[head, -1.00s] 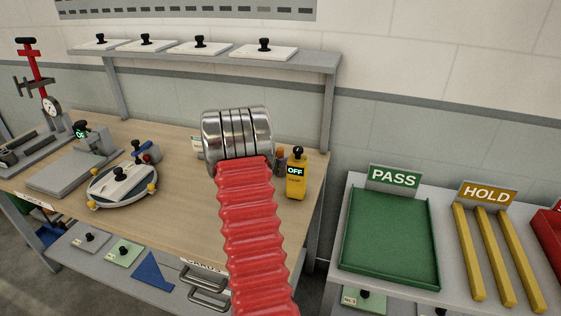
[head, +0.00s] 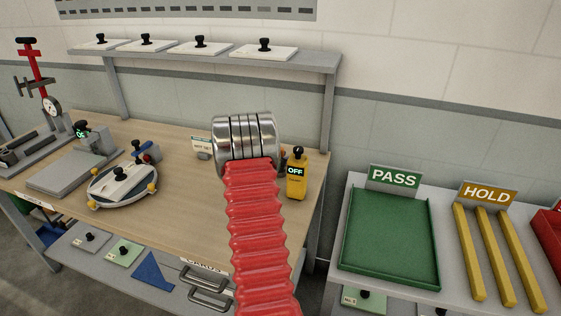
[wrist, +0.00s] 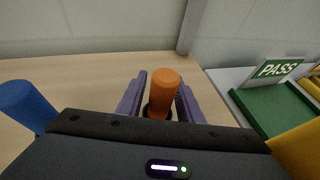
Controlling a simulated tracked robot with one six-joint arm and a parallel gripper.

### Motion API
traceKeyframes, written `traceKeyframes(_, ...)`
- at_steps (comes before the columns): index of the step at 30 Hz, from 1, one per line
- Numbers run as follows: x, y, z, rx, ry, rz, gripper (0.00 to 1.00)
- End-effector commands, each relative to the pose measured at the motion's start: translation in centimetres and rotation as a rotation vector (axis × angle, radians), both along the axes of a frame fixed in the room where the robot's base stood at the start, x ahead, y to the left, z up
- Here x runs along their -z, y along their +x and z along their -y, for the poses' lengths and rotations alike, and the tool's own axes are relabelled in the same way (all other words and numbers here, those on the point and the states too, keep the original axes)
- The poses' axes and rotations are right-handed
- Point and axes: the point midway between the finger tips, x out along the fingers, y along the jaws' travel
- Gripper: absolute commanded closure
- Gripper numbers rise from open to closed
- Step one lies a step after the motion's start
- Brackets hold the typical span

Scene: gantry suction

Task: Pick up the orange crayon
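The orange crayon (wrist: 163,92) stands upright in the wrist view, its lower end in a dark round holder. My gripper (wrist: 159,98) has its two purple fingers on either side of the crayon. The fingers look open, with narrow gaps beside the crayon; the gripper body hides their near ends. In the head view my silver wrist and red arm sleeve cover the gripper and the crayon.
A blue cylinder (wrist: 26,103) is close on the left in the wrist view. A yellow device (head: 297,178) marked OFF stands just right of my wrist. A small white sign (head: 202,146) is behind left. A green PASS tray (head: 390,240) is right.

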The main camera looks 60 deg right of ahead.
Motion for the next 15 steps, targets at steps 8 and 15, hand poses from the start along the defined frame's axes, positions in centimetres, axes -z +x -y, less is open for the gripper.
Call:
traceKeyframes(8, -0.01, -0.01, 0.0, 0.0, 0.0, 0.0, 0.87)
traceKeyframes(15, -0.04, -0.01, 0.01, 0.0, 0.0, 0.0, 1.0)
